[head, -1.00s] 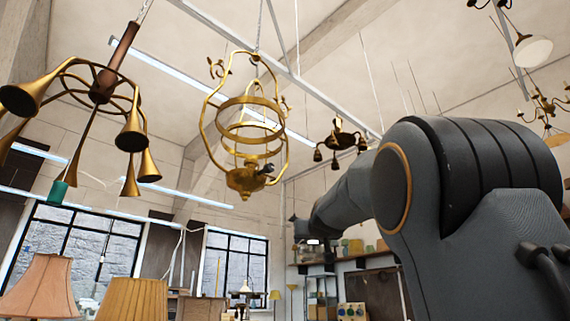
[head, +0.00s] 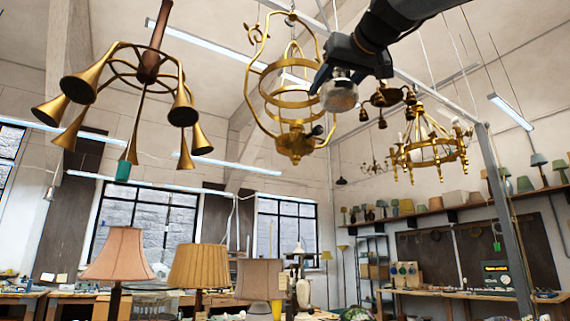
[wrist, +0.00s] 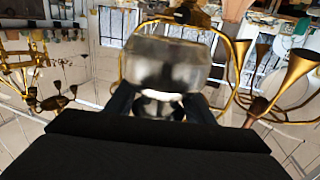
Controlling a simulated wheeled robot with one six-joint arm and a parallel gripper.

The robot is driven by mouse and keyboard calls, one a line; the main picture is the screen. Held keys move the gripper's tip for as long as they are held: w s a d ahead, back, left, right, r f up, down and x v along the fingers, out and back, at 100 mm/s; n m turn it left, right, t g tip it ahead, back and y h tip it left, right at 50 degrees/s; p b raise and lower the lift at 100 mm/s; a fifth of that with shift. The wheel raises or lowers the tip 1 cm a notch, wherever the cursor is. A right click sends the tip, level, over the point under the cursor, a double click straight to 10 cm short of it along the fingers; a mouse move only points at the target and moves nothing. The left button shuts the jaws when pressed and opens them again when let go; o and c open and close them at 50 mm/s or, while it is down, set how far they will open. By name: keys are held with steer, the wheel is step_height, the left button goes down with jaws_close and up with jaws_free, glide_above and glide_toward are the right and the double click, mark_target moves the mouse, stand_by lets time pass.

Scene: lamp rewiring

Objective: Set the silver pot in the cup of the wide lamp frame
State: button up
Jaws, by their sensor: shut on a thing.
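The silver pot (head: 339,95) is a rounded shiny vessel held in my gripper (head: 338,72), high in the head view. In the wrist view the pot (wrist: 165,65) fills the upper middle, and my gripper (wrist: 160,103) is shut on its narrow neck. The wide lamp frame (head: 259,91) is a hanging brass frame with stacked rings and a cup (head: 296,143) at its bottom. The pot is up and to the right of the cup in the head view, close to the frame's right side. In the wrist view the brass frame (wrist: 240,55) shows partly behind the pot.
A lamp with brass horns (head: 83,84) hangs at the left. A ring chandelier (head: 430,158) and a small dark fixture (head: 388,97) hang at the right. A grey post (head: 500,200) stands at the right. Shaded lamps (head: 198,266) stand below.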

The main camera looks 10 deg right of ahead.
steer(key=w+a+f+p, duration=0.1)
steer(key=w+p, duration=0.2)
steer(key=w, duration=0.2)
steer(key=w+a+f+p, duration=0.1)
steer(key=w+a+p, duration=0.1)
steer(key=w, duration=0.4)
steer(key=w+a+f+p, duration=0.1)
steer(key=w+a+p, duration=0.1)
steer(key=w, duration=0.4)
steer(key=shift+a+f+p, duration=0.2)
steer(key=shift+f+p, duration=0.05)
steer(key=shift+p, duration=0.65)
stand_by(0.6)
steer(key=shift+f+b, duration=0.2)
steer(key=shift+b, duration=0.15)
stand_by(0.7)
steer(key=o, duration=1.4)
steer(key=shift+c, duration=0.2)
